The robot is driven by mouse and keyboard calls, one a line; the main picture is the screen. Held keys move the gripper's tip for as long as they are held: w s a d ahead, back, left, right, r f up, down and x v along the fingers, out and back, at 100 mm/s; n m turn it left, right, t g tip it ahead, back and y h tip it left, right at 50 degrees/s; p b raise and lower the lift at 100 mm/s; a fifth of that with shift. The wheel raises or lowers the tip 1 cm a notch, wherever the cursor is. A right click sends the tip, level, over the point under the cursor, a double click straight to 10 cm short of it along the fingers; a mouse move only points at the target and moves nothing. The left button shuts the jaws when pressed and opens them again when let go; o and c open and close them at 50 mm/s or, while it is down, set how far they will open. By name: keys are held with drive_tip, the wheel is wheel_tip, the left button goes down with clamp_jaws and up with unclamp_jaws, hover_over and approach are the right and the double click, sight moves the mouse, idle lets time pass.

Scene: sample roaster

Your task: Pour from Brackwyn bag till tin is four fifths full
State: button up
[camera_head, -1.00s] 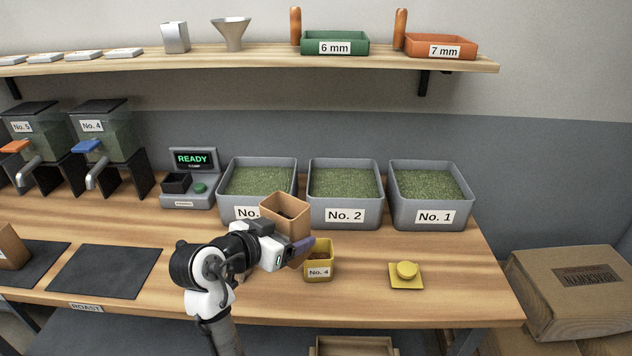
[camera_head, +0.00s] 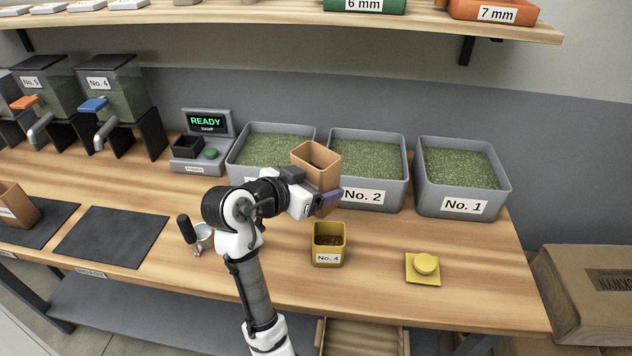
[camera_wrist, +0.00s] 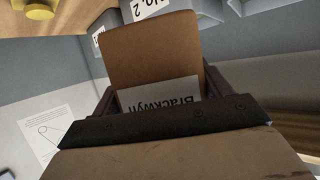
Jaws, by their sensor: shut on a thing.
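My gripper (camera_head: 322,203) is shut on the brown Brackwyn bag (camera_head: 316,165), which is open at the top. In the head view the bag is held above the bench, behind and above the tin, close to upright. The wrist view shows the bag (camera_wrist: 155,50) between the fingers, with its Brackwyn label upside down in the picture. The yellow square tin (camera_head: 328,258), labelled No. 4, stands open on the bench with brown contents partway up inside. Its exact fill level is hard to judge. A yellow lid (camera_head: 425,265) with a round knob lies to the tin's right.
Grey bins of green beans, No. 2 (camera_head: 368,190) and No. 1 (camera_head: 463,204) among them, stand behind. A scoop-like tool with a dark handle (camera_head: 186,229) lies left of the tin. A dark mat (camera_head: 110,238) is further left.

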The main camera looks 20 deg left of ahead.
drive_tip(key=shift+m+t+y, duration=0.3)
drive_tip(key=shift+m+y, duration=0.4)
drive_tip(key=shift+m, duration=0.2)
drive_tip(key=shift+w+a+f+b, duration=0.1)
drive_tip(key=shift+a+f+b, duration=0.15)
drive_tip(key=shift+f+b, duration=0.8)
drive_tip(key=shift+w+a+f+b, duration=0.1)
drive_tip(key=shift+a+f+b, duration=0.3)
drive_tip(key=shift+b, duration=1.05)
drive_tip(key=shift+w+a+f+b, duration=0.1)
drive_tip(key=shift+f+b, duration=0.8)
drive_tip(key=shift+b, duration=0.35)
drive_tip(key=shift+w+a+r+m+y+b, duration=0.15)
drive_tip(key=shift+a+r+m+y+b, duration=0.2)
drive_tip(key=shift+m+b, duration=0.65)
drive_tip(key=shift+a+r+b, duration=0.1)
drive_tip(key=shift+a+b, duration=0.05)
drive_tip(key=shift+b, duration=0.25)
drive_tip(key=shift+w+a+m+t+y+b, duration=0.1)
drive_tip(key=shift+a+m+t+y+b, duration=0.3)
drive_tip(key=shift+b, duration=0.8)
drive_tip(key=shift+w+a+m+t+y+b, duration=0.1)
drive_tip(key=shift+m+t+y+b, duration=0.25)
drive_tip(key=shift+m+b, duration=0.6)
